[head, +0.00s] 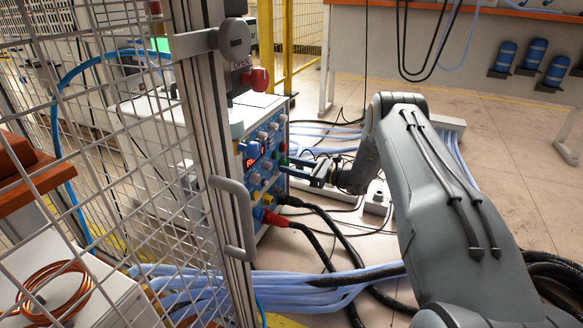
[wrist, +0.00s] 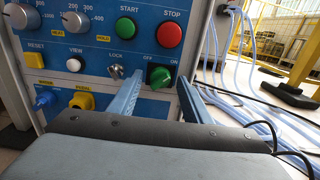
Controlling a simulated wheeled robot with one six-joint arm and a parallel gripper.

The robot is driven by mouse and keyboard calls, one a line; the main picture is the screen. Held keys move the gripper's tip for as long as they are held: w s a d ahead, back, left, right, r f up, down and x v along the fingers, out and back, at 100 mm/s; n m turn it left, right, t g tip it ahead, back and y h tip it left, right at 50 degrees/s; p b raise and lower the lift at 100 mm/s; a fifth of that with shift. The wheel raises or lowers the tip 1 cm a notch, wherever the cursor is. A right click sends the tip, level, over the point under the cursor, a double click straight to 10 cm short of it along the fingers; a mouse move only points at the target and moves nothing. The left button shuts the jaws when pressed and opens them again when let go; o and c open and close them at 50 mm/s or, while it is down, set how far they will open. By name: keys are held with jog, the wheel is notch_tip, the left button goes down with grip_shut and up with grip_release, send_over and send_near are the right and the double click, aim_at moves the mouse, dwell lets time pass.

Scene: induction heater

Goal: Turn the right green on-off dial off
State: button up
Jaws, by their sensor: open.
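The green on-off dial (wrist: 160,76) is on the blue front panel, under the OFF and ON labels, in the wrist view. Its ridge seems to slant up to the right, toward ON. In the head view a small green spot (head: 283,160) shows on the panel's right side, partly hidden by my gripper. My gripper (wrist: 160,80) is open, with one blue finger to the left of the dial and one to the right. I cannot tell whether either finger touches it. In the head view my gripper (head: 302,168) points left at the panel.
Green START (wrist: 126,29) and red STOP (wrist: 170,34) buttons sit above the dial. A lock switch (wrist: 115,72) is just left of it. Below are cable sockets (wrist: 81,101). In the head view, an open cage door (head: 205,120) stands left, and cables (head: 270,290) cover the floor.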

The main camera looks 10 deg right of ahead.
jog(key=c, duration=1)
jog(key=shift+n, duration=0.4)
jog(key=n+p, duration=0.5)
jog(key=n, duration=0.7)
jog(key=shift+d+n, duration=0.1)
jog(key=shift+n, duration=0.3)
jog(key=n+p, duration=0.1)
jog(key=n, duration=0.3)
jog(key=shift+c, duration=0.2)
jog(key=shift+n, duration=0.3)
